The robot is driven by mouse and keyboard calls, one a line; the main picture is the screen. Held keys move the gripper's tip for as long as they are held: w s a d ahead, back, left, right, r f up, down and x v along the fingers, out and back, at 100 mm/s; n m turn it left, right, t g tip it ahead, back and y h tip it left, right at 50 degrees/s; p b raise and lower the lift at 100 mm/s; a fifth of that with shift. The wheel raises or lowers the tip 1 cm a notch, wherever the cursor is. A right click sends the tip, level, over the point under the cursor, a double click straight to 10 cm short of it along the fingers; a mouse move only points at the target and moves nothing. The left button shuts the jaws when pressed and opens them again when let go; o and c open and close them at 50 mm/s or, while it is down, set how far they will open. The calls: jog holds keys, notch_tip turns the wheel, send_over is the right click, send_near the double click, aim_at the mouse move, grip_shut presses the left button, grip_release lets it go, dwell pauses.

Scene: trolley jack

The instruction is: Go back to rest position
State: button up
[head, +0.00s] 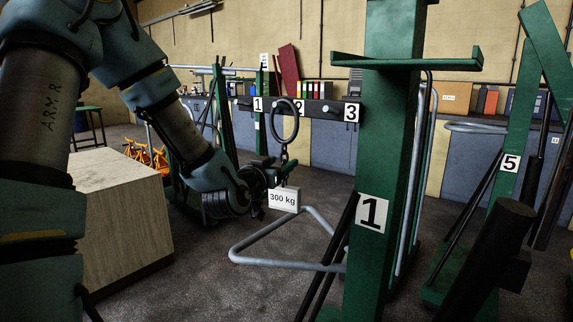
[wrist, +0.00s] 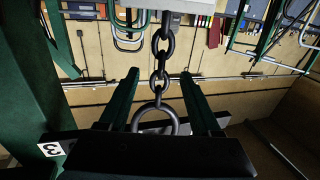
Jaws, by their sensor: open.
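A dark ring (head: 285,119) with a short chain (head: 284,156) hangs upright, with a white tag reading "300 kg" (head: 284,199) at its lower end. In the wrist view, which is upside down, the ring (wrist: 155,119) shows low in the middle and the chain (wrist: 161,58) runs up to the pale tag (wrist: 185,5). My gripper (head: 281,170) is open, beside the chain at about its height in the head view. I cannot tell whether it touches the chain. The ring overlaps the number 2 plate, and what bears it is unclear.
A dark peg board (head: 322,107) with numbered plates stands behind. A green post numbered 1 (head: 378,170) rises close on the right. A pale block (head: 115,215) stands under my arm at left. A grey tube frame (head: 290,262) is low in front. Another green stand numbered 5 (head: 493,205) is far right.

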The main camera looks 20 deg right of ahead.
jog(key=b+v, duration=0.1)
jog(key=v, duration=0.5)
jog(key=w+a+f+n+g+y, duration=0.2)
jog(key=a+f+n+g+y, duration=0.15)
jog(key=a+f+y, duration=0.75)
jog(key=s+a+f+n+g+y, duration=0.1)
jog(key=s+a+n+g, duration=0.1)
jog(key=s+a, duration=0.3)
jog(key=s+a+f+n+g+y, duration=0.1)
jog(key=s+a+n+g, duration=0.2)
jog(key=a, duration=1)
jog(key=s+g, duration=0.2)
jog(key=s, duration=0.1)
jog(key=shift+s+a+f, duration=0.35)
jog(key=shift+a, duration=0.05)
